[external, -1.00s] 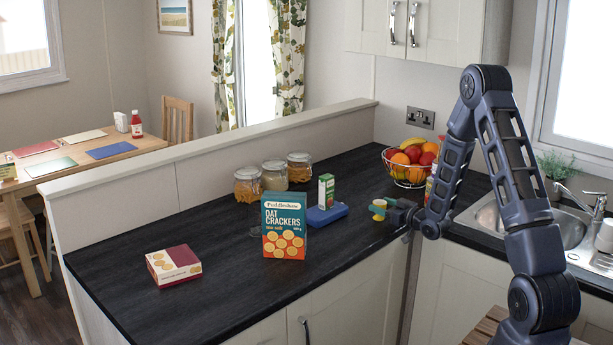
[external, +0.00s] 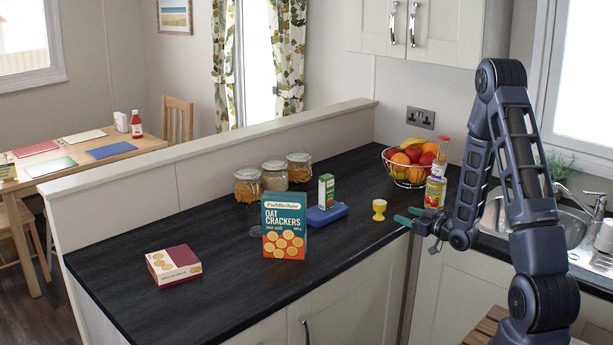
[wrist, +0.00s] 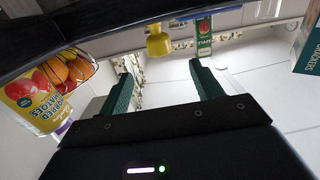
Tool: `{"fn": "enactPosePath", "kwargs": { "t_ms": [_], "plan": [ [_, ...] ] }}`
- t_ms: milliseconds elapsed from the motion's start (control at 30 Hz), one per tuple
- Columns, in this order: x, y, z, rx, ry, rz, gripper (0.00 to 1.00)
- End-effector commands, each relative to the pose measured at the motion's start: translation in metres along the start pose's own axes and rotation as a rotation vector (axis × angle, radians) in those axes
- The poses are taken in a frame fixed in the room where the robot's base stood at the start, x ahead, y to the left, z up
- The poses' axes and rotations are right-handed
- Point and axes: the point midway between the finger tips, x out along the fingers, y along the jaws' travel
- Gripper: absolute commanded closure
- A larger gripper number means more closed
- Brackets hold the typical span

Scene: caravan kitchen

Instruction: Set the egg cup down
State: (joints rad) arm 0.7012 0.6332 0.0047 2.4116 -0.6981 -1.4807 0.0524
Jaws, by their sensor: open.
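The yellow egg cup (external: 379,209) stands upright on the dark worktop, to the right of the blue case with the small green-and-white carton on it. My gripper (external: 408,217) is to the right of the egg cup, open and empty, with a clear gap between them. In the wrist view the egg cup (wrist: 158,42) shows beyond the two green fingers (wrist: 166,90), which are spread apart with nothing between them.
A chopped-tomatoes pack (external: 435,192) and a wire fruit bowl (external: 408,176) stand behind my gripper. The blue case (external: 327,215) and an oat crackers box (external: 284,228) are left of the egg cup. The worktop's front edge (external: 362,258) is close.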

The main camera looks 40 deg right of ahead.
Motion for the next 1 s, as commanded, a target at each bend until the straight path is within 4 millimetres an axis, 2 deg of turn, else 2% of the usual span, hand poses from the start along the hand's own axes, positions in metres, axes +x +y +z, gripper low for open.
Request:
{"fn": "enactPosePath", "kwargs": {
  "t_ms": [300, 533, 767, 1000],
  "plan": [
    [0.021, -0.027, -0.051, -0.098, -0.172, 0.028, 0.35],
    [0.021, -0.053, -0.093, -0.151, -0.317, 0.071, 0.35],
    [0.004, -0.082, -0.135, -0.175, -0.452, 0.115, 0.35],
    [-0.030, -0.119, -0.174, -0.169, -0.587, 0.151, 0.35]
  ]
}}
